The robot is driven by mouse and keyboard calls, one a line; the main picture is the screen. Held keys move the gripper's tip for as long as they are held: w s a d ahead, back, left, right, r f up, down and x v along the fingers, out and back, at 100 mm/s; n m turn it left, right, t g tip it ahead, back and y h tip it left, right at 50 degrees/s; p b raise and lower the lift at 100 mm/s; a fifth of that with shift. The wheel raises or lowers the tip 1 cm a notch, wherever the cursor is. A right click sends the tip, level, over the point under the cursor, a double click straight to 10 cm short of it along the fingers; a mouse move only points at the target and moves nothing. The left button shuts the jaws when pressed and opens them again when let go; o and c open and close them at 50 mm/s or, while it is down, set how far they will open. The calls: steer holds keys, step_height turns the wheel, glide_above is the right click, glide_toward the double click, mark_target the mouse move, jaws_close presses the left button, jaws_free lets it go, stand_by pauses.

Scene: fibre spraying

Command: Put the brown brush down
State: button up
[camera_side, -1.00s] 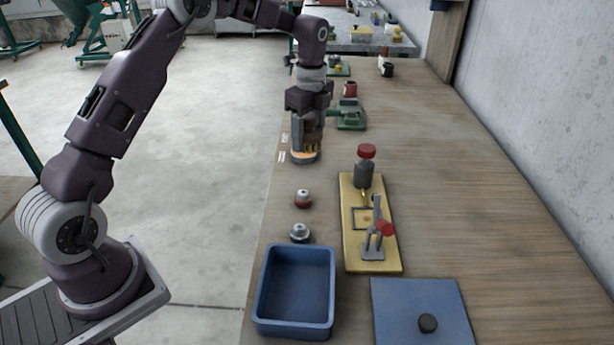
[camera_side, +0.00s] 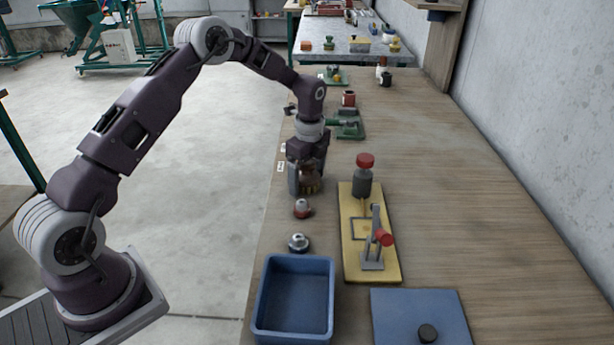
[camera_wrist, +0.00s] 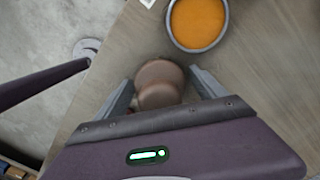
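My gripper (camera_side: 306,186) is shut on the brown brush (camera_side: 310,171) and hangs low over the near-left side of the wooden bench. The brush's yellowish bristles point down, close to the bench top; I cannot tell whether they touch it. In the wrist view the brush's rounded brown top (camera_wrist: 158,84) sits between the two fingers. A round grey cup with orange contents (camera_wrist: 197,20) is just ahead of the brush in the wrist view.
A red-and-grey knob-like part (camera_side: 302,208) and a grey one (camera_side: 298,243) stand just nearer the camera. A yellow plate with a clamp (camera_side: 354,262) is to the right. A blue bin (camera_side: 265,310) and blue board (camera_side: 388,318) are in front. The bench's right side is clear.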

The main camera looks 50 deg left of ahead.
steer(key=r, duration=1.2)
steer(key=shift+d+r, duration=0.15)
steer(key=shift+d, duration=0.2)
steer(key=s+d+r+n+t, duration=0.1)
steer(key=s+d+r+n, duration=0.3)
steer(key=s+r, duration=0.35)
steer(key=s+d+r+n+t, duration=0.2)
steer(key=s+d+r+n, duration=0.15)
steer(key=s+r, duration=0.4)
steer(key=s+d+f+n+t, duration=0.1)
steer(key=s+n, duration=0.3)
steer(key=s, duration=0.6)
steer(key=s+d+f+n+t, duration=0.1)
steer(key=s+d+f+n, duration=0.1)
steer(key=s+n, duration=0.3)
steer(key=s, duration=0.4)
steer(key=shift+s+t+h, duration=0.3)
steer(key=shift+s, duration=0.1)
steer(key=shift+o, duration=0.4)
steer(key=shift+r, duration=0.1)
